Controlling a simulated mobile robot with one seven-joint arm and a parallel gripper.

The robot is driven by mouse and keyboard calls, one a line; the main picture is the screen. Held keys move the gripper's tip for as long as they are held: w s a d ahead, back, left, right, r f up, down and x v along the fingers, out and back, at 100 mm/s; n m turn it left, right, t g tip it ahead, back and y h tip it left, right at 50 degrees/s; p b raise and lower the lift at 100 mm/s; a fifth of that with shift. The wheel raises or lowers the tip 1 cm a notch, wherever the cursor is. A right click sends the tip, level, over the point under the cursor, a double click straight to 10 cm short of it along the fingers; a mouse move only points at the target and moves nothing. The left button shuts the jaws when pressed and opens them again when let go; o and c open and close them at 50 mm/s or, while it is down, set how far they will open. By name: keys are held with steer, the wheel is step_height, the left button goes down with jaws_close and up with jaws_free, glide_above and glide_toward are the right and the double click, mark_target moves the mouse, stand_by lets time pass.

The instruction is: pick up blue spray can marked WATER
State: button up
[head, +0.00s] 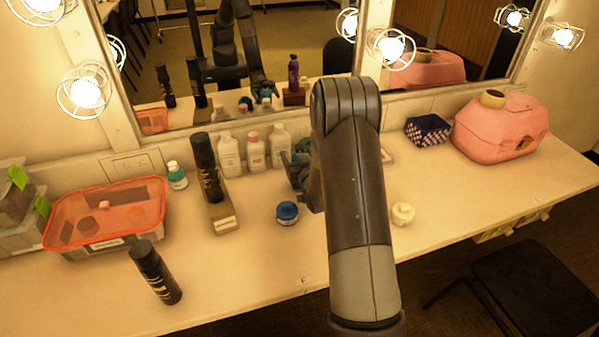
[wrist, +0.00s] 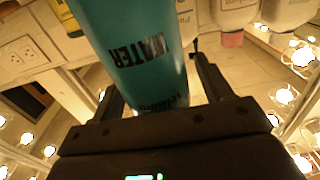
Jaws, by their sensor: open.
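The blue spray can marked WATER (wrist: 132,45) fills the middle of the wrist view, its lettering upside down there. My gripper (wrist: 155,78) is open, with one finger on each side of the can. I cannot tell whether either finger touches it. In the head view my gripper (head: 294,166) is at the back of the counter, partly hidden behind my arm. The can is mostly or wholly hidden there by my arm and gripper.
White bottles (head: 254,151) stand close left of my gripper by the mirror. A blue-lidded jar (head: 287,213) sits in front. A black can (head: 207,168) stands on a wooden block, another black can (head: 155,272) nearer. A pink case (head: 500,128) is at right.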

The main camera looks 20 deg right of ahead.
steer(key=shift+c, duration=0.4)
steer(key=c, duration=1.4)
steer(key=shift+c, duration=0.3)
steer(key=shift+r, duration=0.15)
